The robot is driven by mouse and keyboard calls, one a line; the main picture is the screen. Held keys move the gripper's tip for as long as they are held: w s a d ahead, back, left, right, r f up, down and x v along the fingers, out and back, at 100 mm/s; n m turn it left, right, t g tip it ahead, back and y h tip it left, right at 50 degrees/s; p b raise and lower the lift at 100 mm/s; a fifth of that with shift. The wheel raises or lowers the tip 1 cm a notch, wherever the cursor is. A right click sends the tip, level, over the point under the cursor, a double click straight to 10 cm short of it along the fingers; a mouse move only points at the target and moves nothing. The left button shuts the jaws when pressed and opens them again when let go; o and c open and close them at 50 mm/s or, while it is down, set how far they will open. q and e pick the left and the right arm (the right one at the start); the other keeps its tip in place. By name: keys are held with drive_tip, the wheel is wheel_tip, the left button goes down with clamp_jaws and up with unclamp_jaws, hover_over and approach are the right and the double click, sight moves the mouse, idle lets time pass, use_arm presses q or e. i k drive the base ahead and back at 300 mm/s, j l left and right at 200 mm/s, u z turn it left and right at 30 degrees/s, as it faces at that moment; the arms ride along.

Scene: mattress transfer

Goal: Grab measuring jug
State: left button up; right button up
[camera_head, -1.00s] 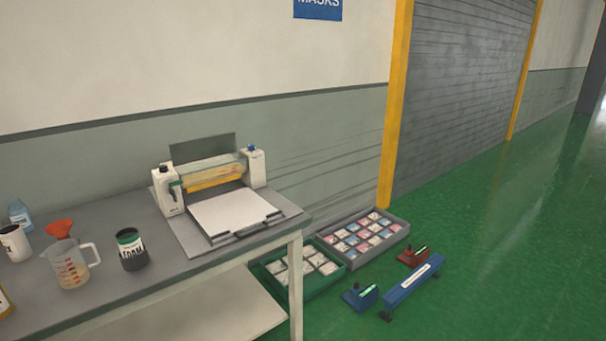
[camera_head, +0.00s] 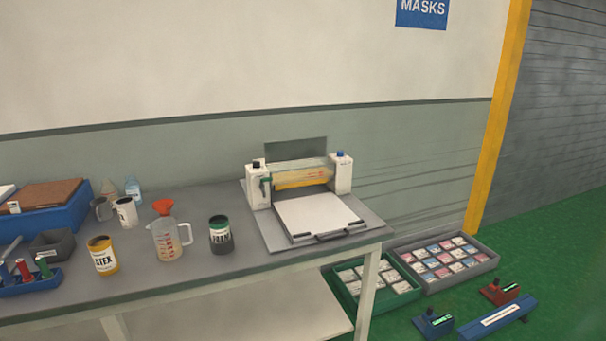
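The measuring jug (camera_head: 167,243) is a clear jug with red markings and a handle on its right side. It stands upright on the grey table (camera_head: 207,283), left of the middle of the view. An orange-red funnel (camera_head: 163,207) shows at its top, at or just behind the rim; I cannot tell which. Neither of my grippers is in view.
A dark can (camera_head: 221,236) stands right of the jug and a yellow can (camera_head: 102,256) left of it. A white can (camera_head: 125,213) and a blue tray (camera_head: 50,212) are further left. A roller machine (camera_head: 303,195) occupies the table's right end. Crates (camera_head: 440,287) sit on the floor.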

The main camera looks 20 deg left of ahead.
sight(169, 245)
drive_tip(key=u, duration=1.45)
drive_tip(key=i+j, duration=0.1)
drive_tip(key=j, duration=0.3)
drive_tip(key=i+j+u, duration=0.15)
drive_tip(key=j, duration=0.2)
